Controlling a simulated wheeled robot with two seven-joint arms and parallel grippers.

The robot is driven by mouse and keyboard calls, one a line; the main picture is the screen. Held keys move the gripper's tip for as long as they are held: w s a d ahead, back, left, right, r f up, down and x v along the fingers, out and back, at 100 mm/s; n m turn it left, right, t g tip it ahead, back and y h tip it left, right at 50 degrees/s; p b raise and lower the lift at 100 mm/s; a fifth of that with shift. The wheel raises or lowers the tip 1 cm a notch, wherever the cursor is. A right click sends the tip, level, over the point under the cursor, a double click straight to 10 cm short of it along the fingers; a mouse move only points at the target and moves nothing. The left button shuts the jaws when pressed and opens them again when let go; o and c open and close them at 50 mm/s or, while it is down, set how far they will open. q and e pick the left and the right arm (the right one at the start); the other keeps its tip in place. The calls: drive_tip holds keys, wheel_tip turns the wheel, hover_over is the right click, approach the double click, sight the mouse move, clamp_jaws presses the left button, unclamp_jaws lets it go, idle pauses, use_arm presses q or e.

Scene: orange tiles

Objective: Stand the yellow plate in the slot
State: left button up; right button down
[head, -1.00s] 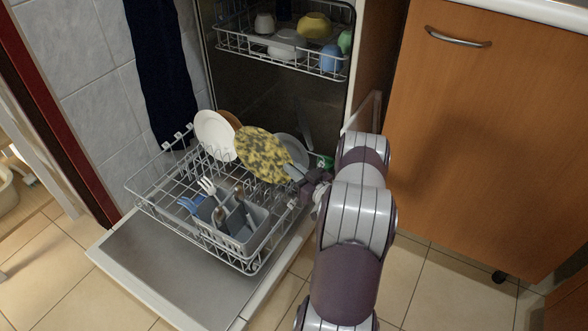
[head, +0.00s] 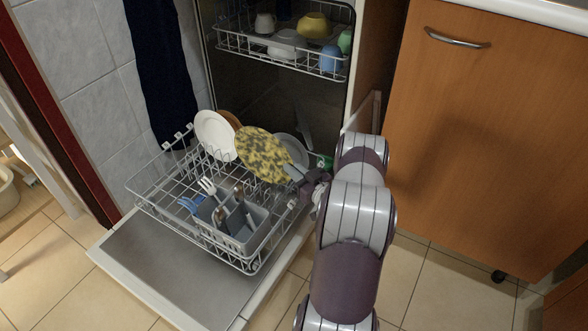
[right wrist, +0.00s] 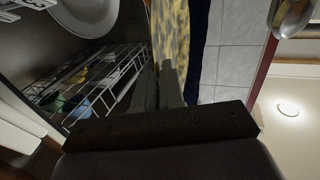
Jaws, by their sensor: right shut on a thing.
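The yellow plate (head: 262,155) is mottled with dark patches. In the head view it is tilted above the lower dishwasher rack (head: 158,183), between a white plate on its left and a grey plate on its right. My right gripper (head: 296,174) is shut on the plate's lower right edge. In the right wrist view the yellow plate (right wrist: 170,35) runs up from between the fingers (right wrist: 158,82). Whether its lower edge touches the rack's slot wires is hidden. My left gripper is in neither view.
A white plate (head: 215,135), a brown plate (head: 231,119) and a grey plate (head: 291,150) stand in the lower rack. A cutlery basket (head: 238,226) is at its front. The upper rack (head: 270,50) holds bowls and cups. The open door (head: 165,267) lies below.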

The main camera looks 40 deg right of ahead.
drive_tip(key=shift+r, duration=0.1)
wheel_tip(320, 180, down, 8)
drive_tip(key=b, duration=0.6)
idle(2.8)
drive_tip(key=c, duration=1.2)
unclamp_jaws()
drive_tip(key=shift+o, duration=0.2)
drive_tip(key=s+p, duration=0.6)
drive_tip(key=s, duration=0.6)
drive_tip(key=shift+s+a, duration=0.3)
drive_tip(key=shift+f, duration=0.25)
